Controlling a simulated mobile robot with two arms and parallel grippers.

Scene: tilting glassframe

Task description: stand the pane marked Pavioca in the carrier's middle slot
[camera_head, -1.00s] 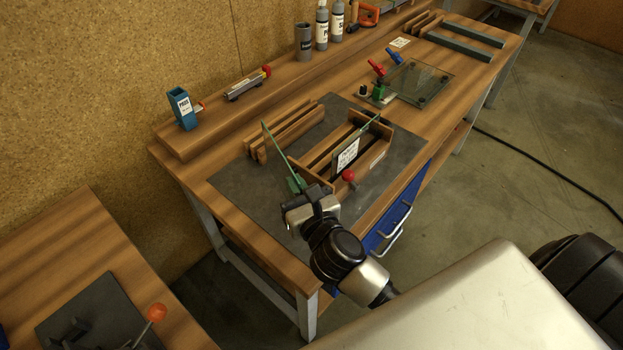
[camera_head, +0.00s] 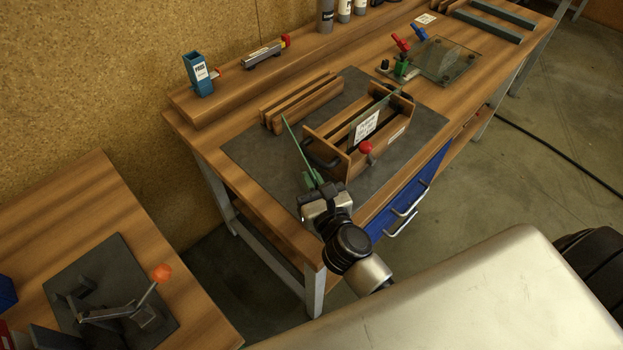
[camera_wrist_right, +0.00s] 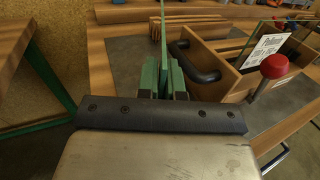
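My right gripper (camera_head: 316,182) is shut on a thin glass pane (camera_head: 298,145). In the right wrist view the pane (camera_wrist_right: 163,35) shows edge-on, upright between the green fingers; no label on it can be read. The wooden carrier (camera_head: 340,167) stands on the dark mat, to the right of the held pane and apart from it. Another pane with a white label (camera_head: 366,126) stands upright in the carrier; its label also shows in the right wrist view (camera_wrist_right: 268,50), too small to read surely. Which slot it occupies I cannot tell. My left gripper is not in view.
The carrier has a dark handle (camera_wrist_right: 196,62) at its near end and a red knob (camera_head: 365,148) in front. A slatted wooden rack (camera_head: 302,104) stands behind. A flat glass plate (camera_head: 449,61) with clamps lies farther right. The mat's front-left part (camera_head: 262,160) is clear.

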